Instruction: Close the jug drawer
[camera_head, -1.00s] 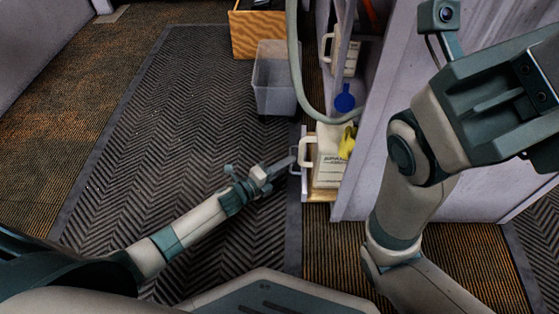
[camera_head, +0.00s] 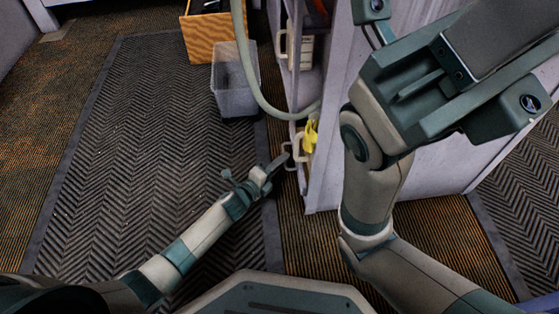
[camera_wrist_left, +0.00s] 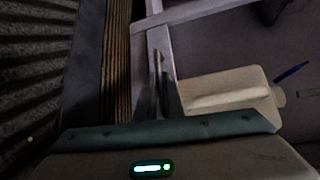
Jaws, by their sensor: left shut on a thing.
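The jug drawer (camera_head: 302,181) is low in the pale cabinet, only a narrow part of it showing past the cabinet's side. The cream jug (camera_head: 299,146) stands in it, mostly hidden behind the cabinet wall, with its handle visible. My left gripper (camera_head: 279,162) is shut on the drawer handle (camera_head: 287,154) at the drawer's front. In the left wrist view, the fingers (camera_wrist_left: 158,85) meet the pale drawer frame (camera_wrist_left: 160,42), with the jug (camera_wrist_left: 225,90) beside them. My right arm (camera_head: 425,100) is raised in front of the cabinet, and its fingertips are not distinguishable.
A grey bin (camera_head: 235,82) and a wooden box (camera_head: 208,35) stand left of the cabinet. A yellow item (camera_head: 310,136) shows near the jug. The dark mat (camera_head: 130,150) at left is clear.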

